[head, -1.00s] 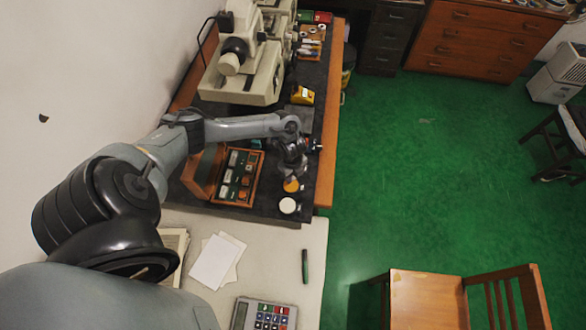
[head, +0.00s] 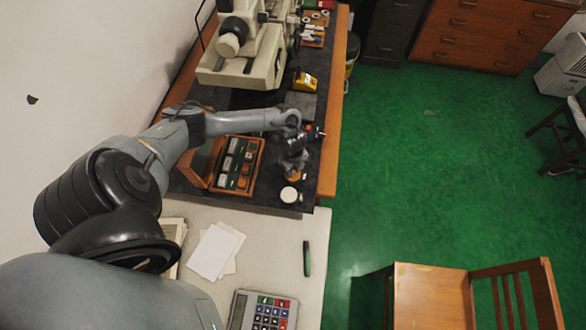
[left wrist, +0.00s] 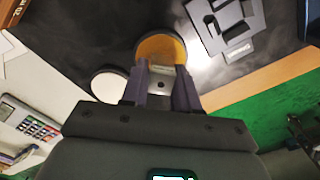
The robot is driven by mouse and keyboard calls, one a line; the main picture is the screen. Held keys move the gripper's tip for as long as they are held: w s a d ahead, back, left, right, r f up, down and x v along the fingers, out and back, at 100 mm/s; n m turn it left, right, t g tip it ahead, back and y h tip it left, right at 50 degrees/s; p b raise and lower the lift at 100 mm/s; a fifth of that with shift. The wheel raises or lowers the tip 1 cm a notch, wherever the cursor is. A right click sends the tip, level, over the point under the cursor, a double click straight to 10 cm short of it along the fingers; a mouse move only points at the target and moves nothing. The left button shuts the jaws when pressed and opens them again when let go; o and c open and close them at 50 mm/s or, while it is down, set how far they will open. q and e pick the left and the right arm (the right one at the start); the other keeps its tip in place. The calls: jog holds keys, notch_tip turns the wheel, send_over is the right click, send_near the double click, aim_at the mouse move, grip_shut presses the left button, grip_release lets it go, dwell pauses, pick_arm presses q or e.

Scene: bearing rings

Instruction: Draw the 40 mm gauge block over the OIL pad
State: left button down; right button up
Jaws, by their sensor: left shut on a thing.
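My left gripper (head: 294,172) points down at the front end of the dark bench mat. In the left wrist view its fingers (left wrist: 160,92) are shut on a small grey gauge block (left wrist: 162,80). The block is at the near edge of a round amber pad (left wrist: 160,48), which I take for the OIL pad; I cannot tell if they touch. In the head view the amber pad (head: 294,178) is mostly hidden under the gripper. A round white pad (head: 288,194) lies beside it and shows also in the left wrist view (left wrist: 109,84). My right gripper is out of view.
An open wooden case (head: 249,181) with several blocks stands left of the gripper. A large cream instrument (head: 243,60) and a yellow object (head: 305,80) are farther back. Papers (head: 212,250), a pen (head: 307,258) and a calculator (head: 262,310) lie on the nearer pale table.

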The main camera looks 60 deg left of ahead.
pick_arm(q)
jog(key=shift+f, duration=0.1)
dwell(0.5)
jog(key=shift+f+b, duration=0.4)
dwell(0.4)
jog(key=shift+s+a+p, duration=0.3)
jog(key=shift+s+p, duration=0.05)
jog(key=shift+s, duration=0.05)
dwell(1.1)
dwell(0.7)
jog(key=shift+w+d, duration=0.6)
jog(key=shift+w, duration=0.2)
dwell(0.8)
